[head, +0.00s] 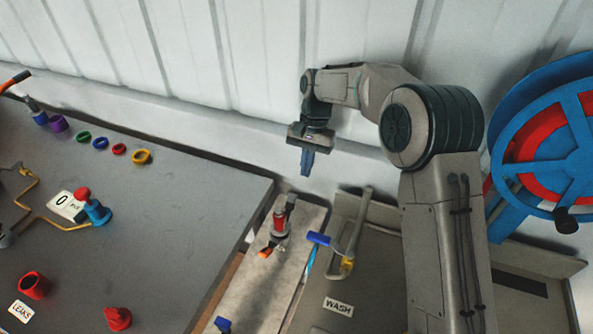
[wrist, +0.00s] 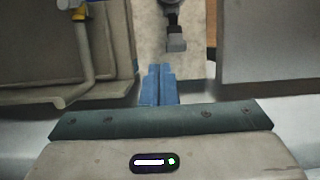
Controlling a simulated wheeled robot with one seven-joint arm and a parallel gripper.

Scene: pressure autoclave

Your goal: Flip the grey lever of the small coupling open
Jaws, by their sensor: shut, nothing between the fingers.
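A small coupling with a red body (head: 280,222) stands on a narrow pale board (head: 262,291) in the head view. Its grey lever (head: 291,201) sticks up on the far side. In the wrist view, the grey lever (wrist: 176,43) shows at the top centre, beyond my fingertips; the coupling's body is mostly cut off by the frame edge. My gripper (head: 306,164) hangs fingers down in front of the white wall, up and slightly right of the coupling in the head view. Its blue fingers (wrist: 158,82) are together and empty, apart from the lever.
Right of the board is a panel with a WASH label (head: 338,306), a blue-handled valve (head: 319,239) and an upright pipe. A grey table (head: 170,225) with coloured rings and red fittings lies left. A blue and red reel (head: 560,140) stands at the far right.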

